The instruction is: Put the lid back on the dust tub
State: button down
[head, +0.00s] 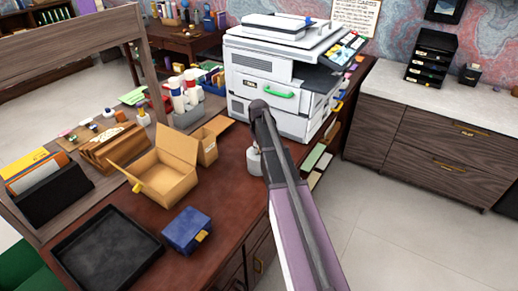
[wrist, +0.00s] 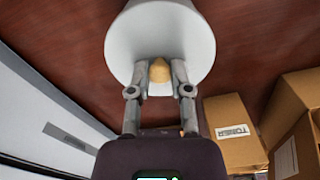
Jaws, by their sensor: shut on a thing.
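My gripper (wrist: 160,75) is shut on a small tan knob (wrist: 160,69) in the wrist view. The knob stands in front of a large white round shape (wrist: 160,30), which the top edge of the picture cuts off. I cannot tell how much of this white shape is lid and how much is dust tub, or whether the two touch. In the head view, a small white tub-like thing (head: 253,163) shows on the desk beside my arm, partly hidden by it. My arm mostly hides the fingers there.
A white printer (head: 264,83) stands behind my arm. An open cardboard box (head: 162,170), a smaller carton (head: 207,147), a blue box (head: 186,231) and a black tray (head: 104,250) are to the left. Some brown desktop (head: 228,192) is clear between them and my arm.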

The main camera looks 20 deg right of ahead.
dwell(0.4)
jog(key=shift+c, duration=2.4)
grip_release()
jog(key=o, duration=0.5)
jog(key=shift+r, duration=0.15)
jog(key=shift+r+p, duration=3.35)
jog(key=shift+p, duration=0.15)
grip_shut()
